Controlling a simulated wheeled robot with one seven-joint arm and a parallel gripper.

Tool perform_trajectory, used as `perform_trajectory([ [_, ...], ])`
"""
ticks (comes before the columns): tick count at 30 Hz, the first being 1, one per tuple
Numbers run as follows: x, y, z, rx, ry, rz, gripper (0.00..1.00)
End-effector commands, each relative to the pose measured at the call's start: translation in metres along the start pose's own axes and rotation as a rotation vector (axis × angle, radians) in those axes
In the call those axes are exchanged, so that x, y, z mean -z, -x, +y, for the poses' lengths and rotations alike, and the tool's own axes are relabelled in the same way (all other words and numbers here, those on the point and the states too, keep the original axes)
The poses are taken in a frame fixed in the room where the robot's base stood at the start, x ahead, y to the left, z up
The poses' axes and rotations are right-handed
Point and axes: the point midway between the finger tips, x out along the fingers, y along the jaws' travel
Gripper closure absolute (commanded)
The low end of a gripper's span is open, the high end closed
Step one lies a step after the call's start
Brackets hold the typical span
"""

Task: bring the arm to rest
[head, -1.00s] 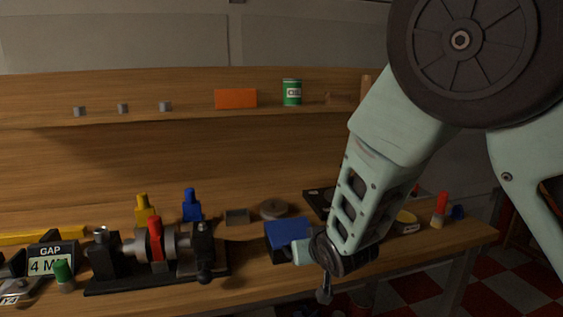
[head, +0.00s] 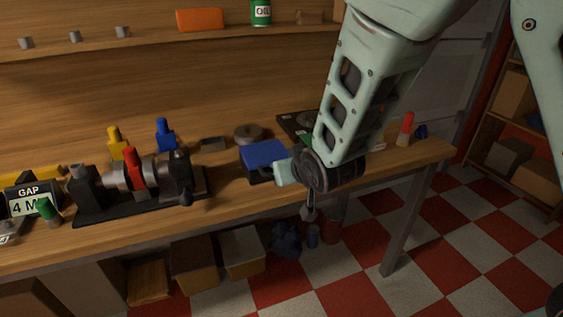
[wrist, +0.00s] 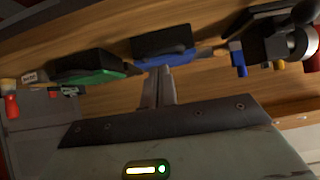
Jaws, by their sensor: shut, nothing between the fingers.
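My arm reaches down across the right of the head view, and its wrist hangs at the bench's front edge, right of a blue box. My gripper (wrist: 158,86) shows in the wrist view with its two fingers together and nothing between them. Beyond the fingertips in that view is the blue box (wrist: 165,58); I cannot tell how wide the gap is. The blue box also shows in the head view (head: 262,154), on the bench, partly near my wrist. In the head view my arm hides part of the bench's right side.
The wooden bench (head: 235,190) carries a rotor fixture (head: 135,180), a gap display (head: 33,198), a grey disc (head: 248,133) and a red-topped piece (head: 406,128). A shelf above holds an orange box (head: 200,19) and a green can (head: 261,12). The checkered floor (head: 430,225) is open at right.

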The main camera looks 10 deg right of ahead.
Motion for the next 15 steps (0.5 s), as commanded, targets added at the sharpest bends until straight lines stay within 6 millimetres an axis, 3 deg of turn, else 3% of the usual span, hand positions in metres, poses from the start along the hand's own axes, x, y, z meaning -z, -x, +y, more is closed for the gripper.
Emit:
perform_trajectory([
  [6,-0.023,0.023,0.0,0.001,0.0,0.001,1.0],
  [11,-0.029,0.032,-0.001,0.004,-0.002,-0.005,1.0],
  [15,-0.041,0.056,-0.014,0.06,-0.013,-0.139,1.0],
])
